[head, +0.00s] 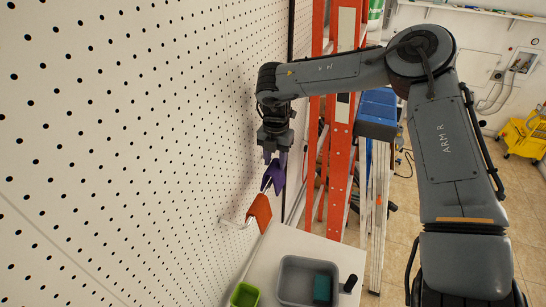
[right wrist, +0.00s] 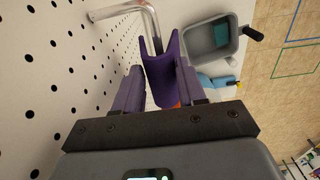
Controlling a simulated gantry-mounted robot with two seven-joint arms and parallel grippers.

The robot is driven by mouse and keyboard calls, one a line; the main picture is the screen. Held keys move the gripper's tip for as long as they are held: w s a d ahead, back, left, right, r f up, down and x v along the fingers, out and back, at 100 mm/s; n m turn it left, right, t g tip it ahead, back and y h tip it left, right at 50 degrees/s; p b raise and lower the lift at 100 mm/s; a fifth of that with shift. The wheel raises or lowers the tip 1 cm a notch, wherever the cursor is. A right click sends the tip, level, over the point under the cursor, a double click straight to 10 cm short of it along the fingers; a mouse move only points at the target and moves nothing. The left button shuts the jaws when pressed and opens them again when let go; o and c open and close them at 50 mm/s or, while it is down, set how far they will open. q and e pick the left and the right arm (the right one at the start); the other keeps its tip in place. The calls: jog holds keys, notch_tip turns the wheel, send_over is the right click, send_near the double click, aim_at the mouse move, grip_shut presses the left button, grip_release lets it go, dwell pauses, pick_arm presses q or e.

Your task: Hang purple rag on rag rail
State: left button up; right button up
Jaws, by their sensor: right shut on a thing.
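The purple rag (head: 272,176) is folded over into an arch-like shape and hangs in the air beside the pegboard wall. My right gripper (head: 273,155) is shut on it from above, and in the right wrist view the rag (right wrist: 163,75) sits between the two fingers. The rag rail (head: 236,223) sticks out from the pegboard below the purple rag. In the right wrist view the rail (right wrist: 125,10) is a bent pale rod beyond the rag. The purple rag appears apart from the rail in the head view. My left gripper is out of view.
An orange rag (head: 261,211) hangs on the rail, just below the purple one. A grey tub (head: 290,284) with a teal item (head: 322,288) and a green container (head: 245,295) stand below. An orange ladder (head: 341,130) stands behind my right arm. The pegboard (head: 130,130) borders the left.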

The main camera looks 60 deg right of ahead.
jog(key=shift+f+b, duration=0.8)
jog(key=shift+f, duration=0.8)
jog(key=o, duration=1)
